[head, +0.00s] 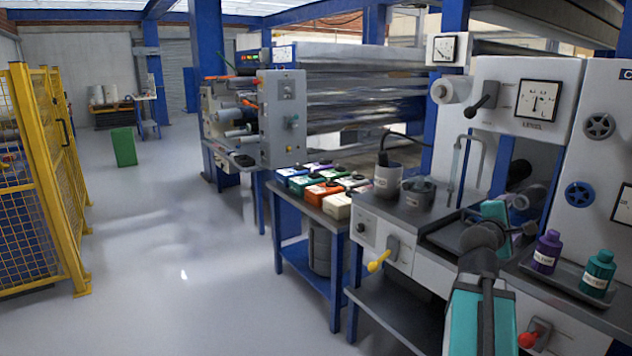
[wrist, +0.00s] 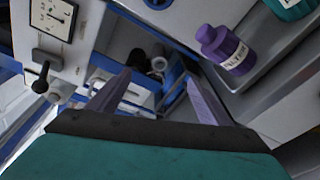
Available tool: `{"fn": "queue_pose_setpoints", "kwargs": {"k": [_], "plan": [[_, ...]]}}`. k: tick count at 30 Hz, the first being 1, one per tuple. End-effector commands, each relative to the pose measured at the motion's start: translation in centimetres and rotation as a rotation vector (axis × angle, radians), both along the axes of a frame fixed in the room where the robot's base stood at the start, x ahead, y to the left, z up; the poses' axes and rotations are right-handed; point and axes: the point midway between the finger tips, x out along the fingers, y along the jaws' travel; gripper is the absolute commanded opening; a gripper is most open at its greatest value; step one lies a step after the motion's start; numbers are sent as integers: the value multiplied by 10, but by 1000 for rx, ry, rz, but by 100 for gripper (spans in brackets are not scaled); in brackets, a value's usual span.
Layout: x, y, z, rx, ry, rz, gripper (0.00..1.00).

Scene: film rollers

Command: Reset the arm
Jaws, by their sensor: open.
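My gripper (wrist: 158,92) shows in the wrist view with its two grey-purple fingers spread apart and nothing between them. Its tips point toward the grey machine front and a dark recess with a blue frame. In the head view my teal and dark grey arm rises from the bottom right, in front of the machine counter. The fingers are hard to make out there, partly hidden behind the arm's own links. A purple bottle (head: 547,252) and a teal bottle (head: 598,272) stand upright on a dark tray to the right of the arm. The purple bottle also shows in the wrist view (wrist: 224,46), apart from the fingers.
The machine panel carries a gauge (head: 537,100), a dark lever and handwheels. A grey pot (head: 388,180) stands on the counter left of the arm. Several labelled containers sit on a blue-legged table (head: 300,208). A yellow fence (head: 45,180) stands far left; the floor between is open.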

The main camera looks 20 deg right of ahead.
Motion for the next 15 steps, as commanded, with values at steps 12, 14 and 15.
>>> {"fn": "queue_pose_setpoints", "kwargs": {"k": [12, 14, 15], "plan": [[83, 71, -109, 141, 138, 145, 72], [91, 83, -126, 164, 158, 162, 72], [96, 91, -137, 179, 171, 173, 72]]}}
